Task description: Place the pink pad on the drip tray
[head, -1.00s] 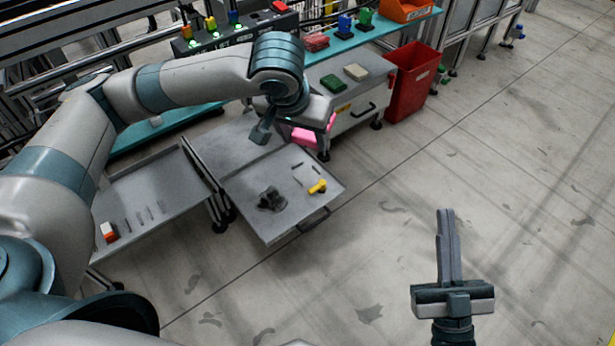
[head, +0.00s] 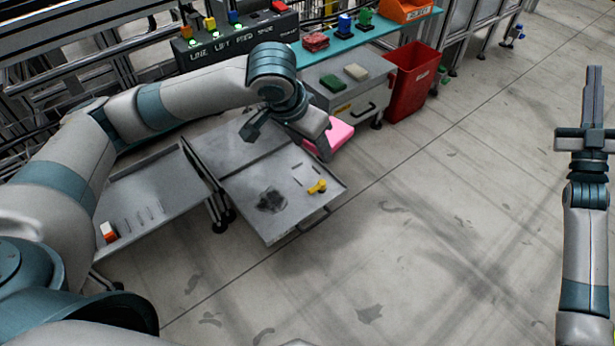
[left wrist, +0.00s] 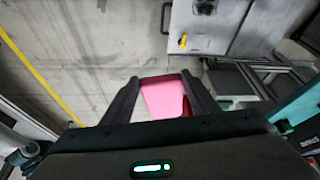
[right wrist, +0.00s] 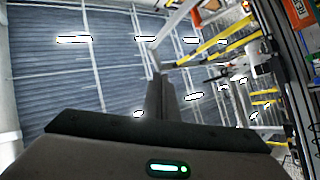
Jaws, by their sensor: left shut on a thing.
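The pink pad (head: 341,133) is held in my left gripper (head: 325,146), in the air beyond the right edge of the grey tray. In the left wrist view the pink pad (left wrist: 163,98) sits between the two fingers (left wrist: 160,92), which are shut on it. The grey tray (head: 225,155), which looks like the drip tray, has a raised rim and a dark stain. It also shows in the left wrist view (left wrist: 215,25). My right gripper (head: 594,72) is empty with its fingers together, far right over the floor; its fingers also show in the right wrist view (right wrist: 161,97).
A yellow piece (head: 317,187) and small dark bars lie on the grey tray. A slotted tray (head: 165,185) stands left, with an orange and white block (head: 108,231). A drawer cabinet (head: 350,110) and a red bin (head: 410,82) stand behind. The floor at right is clear.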

